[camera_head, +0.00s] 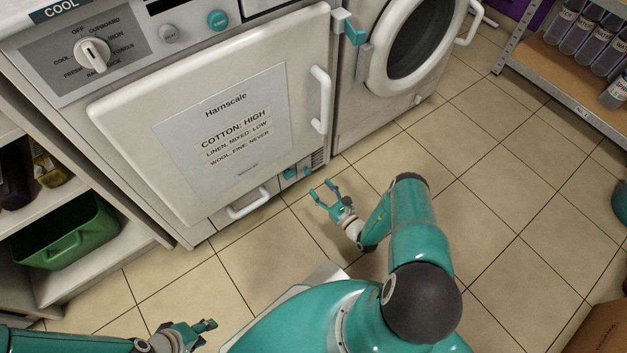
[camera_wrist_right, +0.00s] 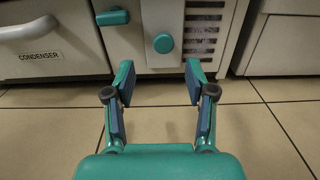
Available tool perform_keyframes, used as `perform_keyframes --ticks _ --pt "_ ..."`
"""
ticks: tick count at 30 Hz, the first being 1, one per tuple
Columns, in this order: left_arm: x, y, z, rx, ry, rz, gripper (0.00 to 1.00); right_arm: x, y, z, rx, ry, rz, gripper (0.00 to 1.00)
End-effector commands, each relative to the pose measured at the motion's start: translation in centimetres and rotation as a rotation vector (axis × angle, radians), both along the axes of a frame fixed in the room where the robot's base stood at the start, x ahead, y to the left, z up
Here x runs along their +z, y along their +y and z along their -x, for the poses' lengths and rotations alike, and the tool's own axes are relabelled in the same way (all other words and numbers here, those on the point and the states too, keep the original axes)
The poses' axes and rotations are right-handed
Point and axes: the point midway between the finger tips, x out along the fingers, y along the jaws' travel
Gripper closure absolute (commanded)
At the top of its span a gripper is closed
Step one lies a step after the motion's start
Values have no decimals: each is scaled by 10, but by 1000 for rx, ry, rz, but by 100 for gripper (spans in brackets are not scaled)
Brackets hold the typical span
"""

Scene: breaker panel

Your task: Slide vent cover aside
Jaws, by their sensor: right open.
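The vent cover is a pale plate with a round teal knob (camera_wrist_right: 163,43) at the machine's lower front. Dark slots of a vent (camera_wrist_right: 204,30) show to the right of the knob. In the head view the slots (camera_head: 317,159) sit low at the machine's right corner. My right gripper (camera_head: 321,190) is open and empty, low over the floor in front of the vent. In the wrist view its open fingers (camera_wrist_right: 157,78) point toward the panel, with the knob between and beyond them, not touching. My left gripper (camera_head: 210,332) is far from the vent at the bottom left; its opening is unclear.
A teal latch (camera_wrist_right: 112,17) is left of the knob, beside the condenser drawer (camera_wrist_right: 40,40) with its white handle. A washer (camera_head: 410,40) stands to the right. A green bin (camera_head: 70,235) sits on a left shelf. The tiled floor (camera_head: 500,200) at right is clear.

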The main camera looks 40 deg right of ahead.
Motion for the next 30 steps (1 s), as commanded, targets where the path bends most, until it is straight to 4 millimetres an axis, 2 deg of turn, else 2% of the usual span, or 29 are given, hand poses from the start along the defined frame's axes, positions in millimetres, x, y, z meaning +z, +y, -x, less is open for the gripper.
perform_keyframes --ticks 3,9,26,30 --pt "0 0 0 0 0 0 60 0 1 23 -3 2 -2 45" --pt "0 0 0 0 0 0 60 -1 4 46 0 0 0 45" --pt "-1 0 0 0 0 0 60 0 5 50 1 0 1 45" --pt "7 0 0 0 0 0 60 8 5 50 2 -1 1 45"
